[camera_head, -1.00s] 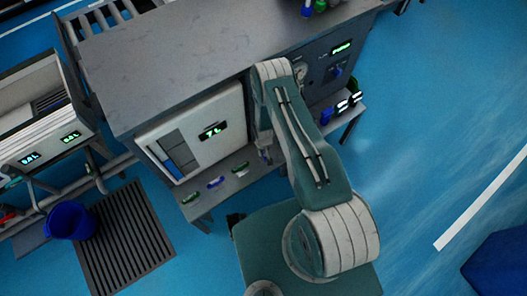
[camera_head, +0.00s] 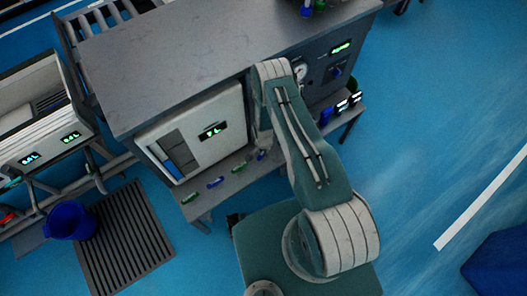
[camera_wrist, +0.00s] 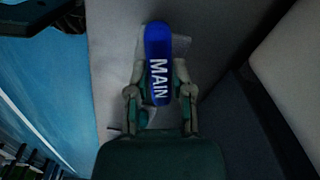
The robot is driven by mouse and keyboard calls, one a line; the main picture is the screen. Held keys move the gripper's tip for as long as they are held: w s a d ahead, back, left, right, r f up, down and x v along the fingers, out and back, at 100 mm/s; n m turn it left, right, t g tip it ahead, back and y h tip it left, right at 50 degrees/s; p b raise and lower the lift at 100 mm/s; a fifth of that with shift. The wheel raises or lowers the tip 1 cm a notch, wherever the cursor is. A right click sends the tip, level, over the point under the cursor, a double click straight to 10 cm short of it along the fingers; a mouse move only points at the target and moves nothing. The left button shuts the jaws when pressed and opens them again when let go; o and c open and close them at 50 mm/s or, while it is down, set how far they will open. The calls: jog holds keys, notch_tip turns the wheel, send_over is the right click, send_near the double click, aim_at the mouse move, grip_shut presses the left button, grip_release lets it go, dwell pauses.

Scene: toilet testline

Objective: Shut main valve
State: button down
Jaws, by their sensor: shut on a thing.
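The main valve handle (camera_wrist: 157,40) is a blue, rounded bar with white "MAIN" lettering, in the middle of the wrist view. It runs lengthwise away from my gripper's palm. My gripper (camera_wrist: 160,80) is shut on it, one finger along each side. In the head view, my gripper (camera_head: 261,146) is at the shelf's back, with a bit of blue showing at its tip. The arm partly hides this spot. The valve body is not clearly visible.
On the shelf (camera_head: 205,203) to the left are a blue handle (camera_head: 215,182) and green handles (camera_head: 189,198) (camera_head: 240,167). Above is a white panel (camera_head: 208,150) with a green display.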

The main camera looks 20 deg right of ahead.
jog(key=shift+f+m, duration=0.1)
jog(key=shift+m, duration=1.8)
jog(key=c, duration=0.5)
grip_release()
jog(key=shift+a, duration=0.1)
notch_tip(320, 180, up, 12)
